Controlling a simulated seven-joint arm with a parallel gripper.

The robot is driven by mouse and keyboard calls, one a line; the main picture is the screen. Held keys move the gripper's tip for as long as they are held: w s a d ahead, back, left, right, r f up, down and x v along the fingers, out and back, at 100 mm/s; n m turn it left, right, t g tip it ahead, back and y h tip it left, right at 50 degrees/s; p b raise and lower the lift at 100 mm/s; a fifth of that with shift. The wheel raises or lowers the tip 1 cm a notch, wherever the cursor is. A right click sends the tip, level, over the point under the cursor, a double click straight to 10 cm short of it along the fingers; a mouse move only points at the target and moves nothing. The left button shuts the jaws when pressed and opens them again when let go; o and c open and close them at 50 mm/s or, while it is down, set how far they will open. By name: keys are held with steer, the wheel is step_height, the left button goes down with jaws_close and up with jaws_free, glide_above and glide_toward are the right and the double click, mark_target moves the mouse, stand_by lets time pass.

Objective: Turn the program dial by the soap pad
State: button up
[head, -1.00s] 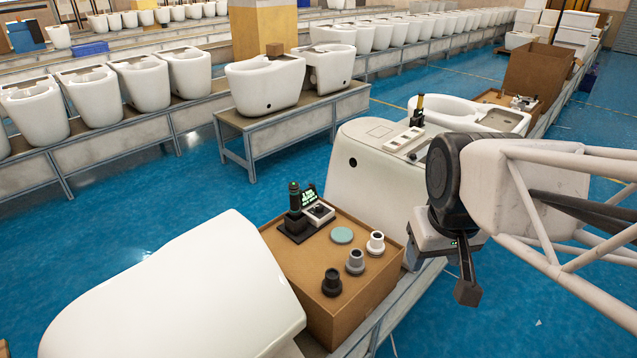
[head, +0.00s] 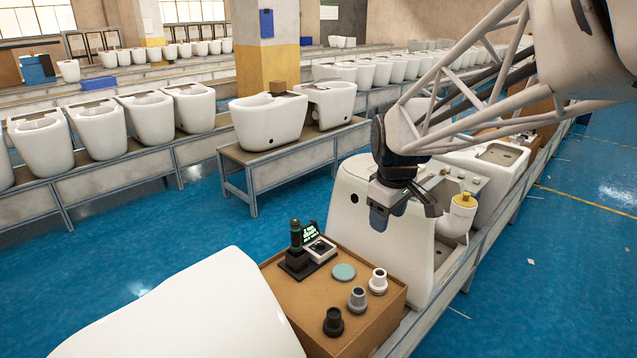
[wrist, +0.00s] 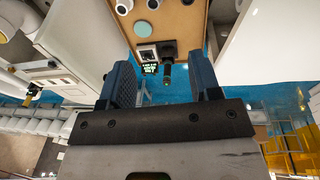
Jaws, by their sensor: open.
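On the brown box (head: 280,297) stand three round knobs: black (head: 333,322), grey (head: 357,300) and white (head: 378,281). A flat teal disc (head: 343,272), perhaps the soap pad, lies beside them and also shows in the wrist view (wrist: 141,29). A small white panel with a dark knob (head: 319,250) stands by a lit green-text display (head: 308,232). I cannot tell which knob is the program dial. My gripper (head: 405,207) is open and empty, above and behind the box. In the wrist view, the panel shows beyond and between its fingers (wrist: 162,78).
A dark post with a green band (head: 296,245) stands beside the panel. A large white ceramic piece (head: 185,305) is at the box's left. A white toilet body (head: 350,220) stands close behind, near my gripper. A yellow-topped white container (head: 462,210) is at the right.

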steer(key=w+a+f+n, duration=0.1)
steer(key=w+f+n, duration=0.1)
steer(key=w, duration=0.4)
steer(key=w+a+f+n, duration=0.2)
steer(key=w+f, duration=0.1)
steer(key=w, duration=0.3)
steer(key=n+g, duration=0.2)
steer(key=n, duration=0.9)
glide_above(321, 242)
steer(key=f, duration=2.4)
steer(key=shift+s+d, duration=0.1)
steer(key=shift+s, duration=0.1)
steer(key=shift+w+f, duration=0.2)
steer(key=shift+f, duration=0.05)
steer(key=shift+f, duration=0.1)
steer(key=shift+f, duration=3.8)
steer(key=c, duration=0.9)
